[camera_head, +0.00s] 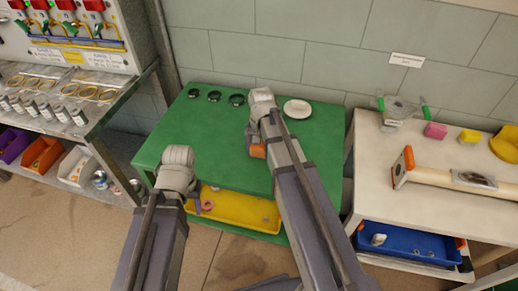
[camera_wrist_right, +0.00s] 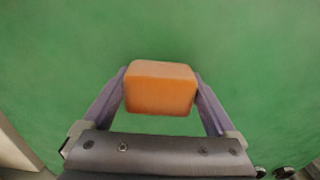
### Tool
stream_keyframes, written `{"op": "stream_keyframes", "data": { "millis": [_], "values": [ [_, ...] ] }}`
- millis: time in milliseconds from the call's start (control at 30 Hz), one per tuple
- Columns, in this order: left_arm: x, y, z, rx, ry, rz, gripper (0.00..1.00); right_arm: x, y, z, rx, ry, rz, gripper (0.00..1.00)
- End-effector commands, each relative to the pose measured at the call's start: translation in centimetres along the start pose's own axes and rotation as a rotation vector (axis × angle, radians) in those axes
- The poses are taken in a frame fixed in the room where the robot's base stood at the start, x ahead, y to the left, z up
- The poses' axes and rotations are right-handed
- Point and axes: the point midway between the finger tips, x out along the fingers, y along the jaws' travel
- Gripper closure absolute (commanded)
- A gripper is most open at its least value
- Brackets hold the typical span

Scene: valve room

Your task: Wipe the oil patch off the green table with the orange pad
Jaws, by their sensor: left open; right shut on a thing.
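The green table (camera_head: 220,140) stands against the tiled wall. My right gripper (camera_wrist_right: 161,88) is shut on the orange pad (camera_wrist_right: 160,90), one finger at each side of it. The pad also shows in the head view (camera_head: 257,151), partly hidden by my right arm, over the table's right half. I cannot tell whether it touches the table top. My left gripper (camera_head: 195,203) is open at the table's front edge, partly hidden by its wrist. I cannot make out an oil patch in either view; my arms cover part of the top.
Several dark rings (camera_head: 214,96) and a white dish (camera_head: 298,109) are at the back of the table. A yellow tray (camera_head: 238,209) sits below its top. A pale bench (camera_head: 455,155) stands at right, a valve shelf at left. The table's left middle is clear.

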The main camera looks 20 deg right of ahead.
Motion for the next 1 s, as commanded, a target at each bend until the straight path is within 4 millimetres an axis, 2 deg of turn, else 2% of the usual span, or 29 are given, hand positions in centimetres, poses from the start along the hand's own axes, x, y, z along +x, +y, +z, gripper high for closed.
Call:
{"op": "stream_keyframes", "data": {
  "millis": [600,1000],
  "values": [
    [-5.8,-0.6,0.3,0.000,0.000,0.000,0.47,-5.9,-0.1,0.0,-0.001,0.001,-0.004,0.59],
    [-5.9,-0.6,0.3,0.000,0.000,0.000,0.47,-6.0,-0.2,0.0,-0.001,0.001,-0.005,0.59]
  ]
}}
